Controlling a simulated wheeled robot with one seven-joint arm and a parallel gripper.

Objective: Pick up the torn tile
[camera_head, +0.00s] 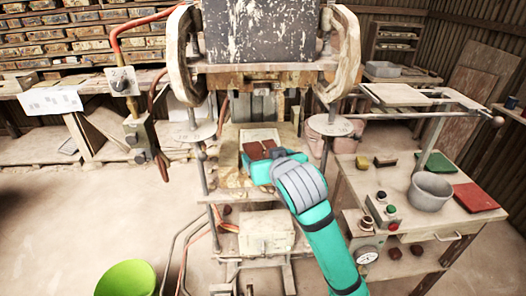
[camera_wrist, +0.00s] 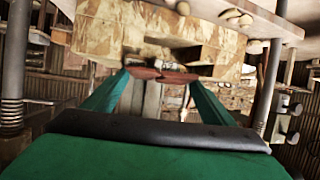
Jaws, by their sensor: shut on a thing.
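The torn tile is a thin reddish-brown piece (camera_wrist: 162,75) in the wrist view, seen nearly edge-on between the two green fingertips of my gripper (camera_wrist: 160,78). My gripper is shut on it. In the head view the brown tile (camera_head: 259,149) shows just beyond my teal gripper (camera_head: 262,165), over the press bed (camera_head: 230,160). My wrist hides part of the tile and the bed. I cannot tell whether the tile touches the bed. Its torn edge is not clear in either view.
The press's dark upper block (camera_head: 258,30) hangs above, with posts and round plates on both sides. At right a workbench (camera_head: 400,178) holds a grey bowl (camera_head: 430,191), a red tile (camera_head: 475,197), a green tile (camera_head: 436,163) and a button box (camera_head: 383,211). A green tub (camera_head: 126,279) stands on the floor.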

